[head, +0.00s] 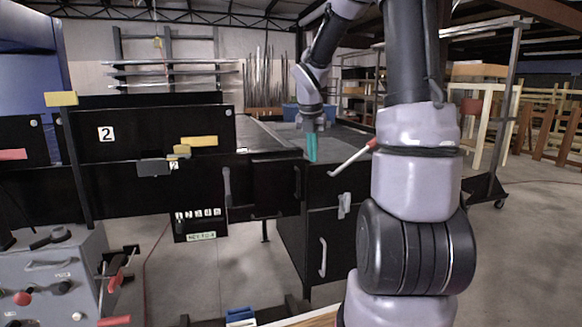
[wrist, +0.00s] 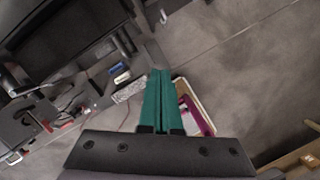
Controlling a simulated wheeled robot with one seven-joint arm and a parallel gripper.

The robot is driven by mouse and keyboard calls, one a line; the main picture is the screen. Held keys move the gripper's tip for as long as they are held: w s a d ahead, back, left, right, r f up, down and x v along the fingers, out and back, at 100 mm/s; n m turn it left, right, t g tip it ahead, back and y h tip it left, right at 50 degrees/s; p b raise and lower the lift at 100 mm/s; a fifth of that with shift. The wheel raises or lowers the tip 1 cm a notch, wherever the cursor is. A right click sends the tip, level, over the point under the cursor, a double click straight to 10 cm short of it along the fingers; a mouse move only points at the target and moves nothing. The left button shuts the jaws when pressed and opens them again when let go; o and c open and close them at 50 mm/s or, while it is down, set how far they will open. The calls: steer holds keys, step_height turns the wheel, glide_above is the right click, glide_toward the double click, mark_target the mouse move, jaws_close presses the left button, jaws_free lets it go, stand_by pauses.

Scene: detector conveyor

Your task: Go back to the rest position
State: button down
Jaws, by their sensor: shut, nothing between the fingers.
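My gripper (head: 312,158) has teal fingers and hangs pointing down in the head view. It appears over the edge of a black cabinet (head: 335,185) next to the conveyor. In the wrist view my gripper's fingers (wrist: 159,72) lie together with nothing between them. Below them in that view is the floor with a light-rimmed tray (wrist: 205,120) holding something magenta, partly hidden by the fingers.
A black conveyor housing (head: 150,140) with a "2" label stands at left. A grey control box (head: 50,275) with a red button is at lower left. A lever with a red end (head: 352,158) sticks out near my arm. Open floor (head: 530,240) lies at right.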

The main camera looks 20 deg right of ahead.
steer(key=s+a+r+m+t+y, duration=0.1)
steer(key=s+a+r+m, duration=0.2)
steer(key=s+m, duration=0.4)
steer(key=s+a+r+m+t+y, duration=0.1)
steer(key=s+a+r+m, duration=0.3)
steer(key=s+m, duration=0.4)
steer(key=s+a+r+m+t+y, duration=0.1)
steer(key=s+a+r+m+t, duration=0.2)
steer(key=s+m, duration=0.5)
step_height(320, 180, up, 3)
steer(key=a+m, duration=0.1)
steer(key=m, duration=0.8)
steer(key=shift+y, duration=0.4)
steer(key=shift+a+f, duration=0.1)
